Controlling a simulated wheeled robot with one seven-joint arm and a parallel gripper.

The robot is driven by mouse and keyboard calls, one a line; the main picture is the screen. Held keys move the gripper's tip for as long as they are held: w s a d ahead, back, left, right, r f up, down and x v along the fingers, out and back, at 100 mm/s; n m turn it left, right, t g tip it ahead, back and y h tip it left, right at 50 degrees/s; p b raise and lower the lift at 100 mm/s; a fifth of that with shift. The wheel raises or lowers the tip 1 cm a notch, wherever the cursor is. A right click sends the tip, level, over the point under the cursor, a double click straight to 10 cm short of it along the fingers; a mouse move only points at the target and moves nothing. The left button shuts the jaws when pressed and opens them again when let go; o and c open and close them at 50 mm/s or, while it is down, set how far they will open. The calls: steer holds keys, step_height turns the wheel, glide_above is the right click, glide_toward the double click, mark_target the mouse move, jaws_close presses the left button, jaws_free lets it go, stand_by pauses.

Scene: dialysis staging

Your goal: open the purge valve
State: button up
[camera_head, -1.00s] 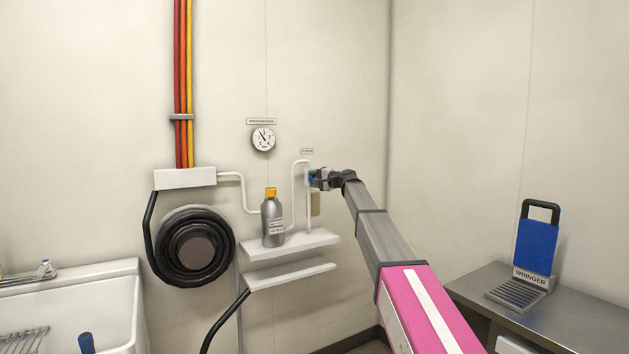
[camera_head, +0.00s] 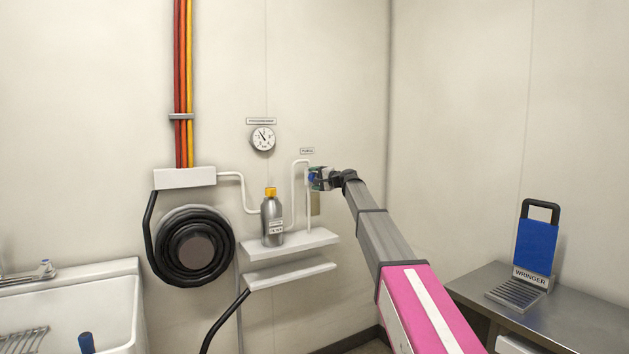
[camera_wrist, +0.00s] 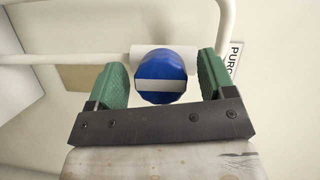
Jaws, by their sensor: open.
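The purge valve has a round blue knob (camera_wrist: 162,77) with a white bar across its face. In the wrist view the bar lies roughly level. The knob is on a white fitting on the pipe, beside a partly hidden sign reading "PURG" (camera_wrist: 234,60). My gripper (camera_wrist: 165,85) is open, with one green finger on each side of the knob and a gap showing on both sides. In the head view my gripper (camera_head: 318,179) is at the pipe below the small purge sign (camera_head: 307,151), and it mostly hides the knob.
A white shelf (camera_head: 300,243) below carries a grey bottle with a yellow cap (camera_head: 272,215). A gauge (camera_head: 263,138) and a black hose reel (camera_head: 193,247) are on the wall to the left. A blue wringer (camera_head: 536,245) stands on the right-hand counter.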

steer(key=v, duration=1)
steer(key=shift+d, duration=0.2)
steer(key=shift+s, duration=0.1)
steer(key=s+d+f+n+g+h, duration=0.1)
steer(key=s+d+f+h, duration=0.1)
steer(key=s+f, duration=0.65)
steer(key=s+d+f+g+h, duration=0.2)
steer(key=s+d+f, duration=0.15)
steer(key=f, duration=1.05)
steer(key=s+d+f+n+g+h, duration=0.1)
steer(key=s+d+f+h, duration=0.15)
steer(key=s+f, duration=0.65)
steer(key=s+d+f+n+g+h, duration=0.1)
steer(key=s+d+f+h, duration=0.3)
steer(key=s+f, duration=0.7)
steer(key=s+d+f+n+g+h, duration=0.2)
steer(key=s+d+f+g+h, duration=0.1)
steer(key=s+d+f, duration=0.4)
steer(key=s+f+g, duration=0.1)
steer(key=s+f, duration=0.2)
steer(key=s, duration=0.4)
steer(key=shift+s+d+f+g+h, duration=0.25)
steer(key=shift+d+f+g+h, duration=0.05)
steer(key=shift+d+f+h, duration=0.1)
